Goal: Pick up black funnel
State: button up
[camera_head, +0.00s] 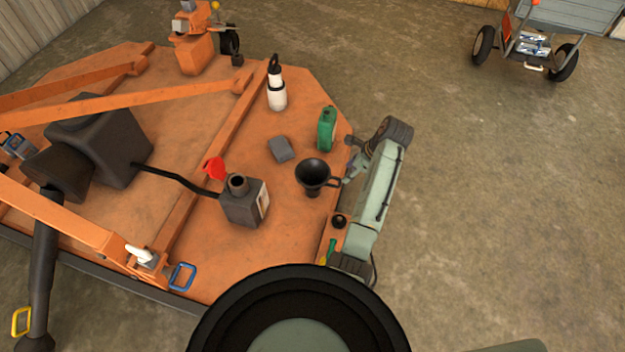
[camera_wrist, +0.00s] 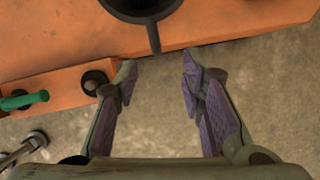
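The black funnel (camera_head: 313,175) stands on the orange deck of the machine, close to its right edge, with its wide mouth up. A handle sticks out from its right side in the head view. In the wrist view the funnel (camera_wrist: 143,8) is cut off by the top edge, and its handle points down toward the gap between my fingers. My gripper (camera_wrist: 160,70) is open and empty, with its fingertips on either side of the line of the handle and just short of its end. In the head view my arm reaches to the deck edge beside the funnel.
A grey canister (camera_head: 243,205) with a red cap, a grey block (camera_head: 281,149), a green bottle (camera_head: 326,128) and a white bottle (camera_head: 277,95) stand around the funnel on the deck. A black knob (camera_wrist: 94,82) is left of my fingers. Concrete floor lies right of the deck.

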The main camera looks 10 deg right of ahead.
aim_at(339, 181)
jog(key=shift+s+x, duration=0.2)
jog(key=shift+x, duration=4)
jog(key=shift+s+a, duration=0.1)
jog(key=shift+a, duration=0.05)
jog(key=shift+c, duration=0.5)
grip_shut()
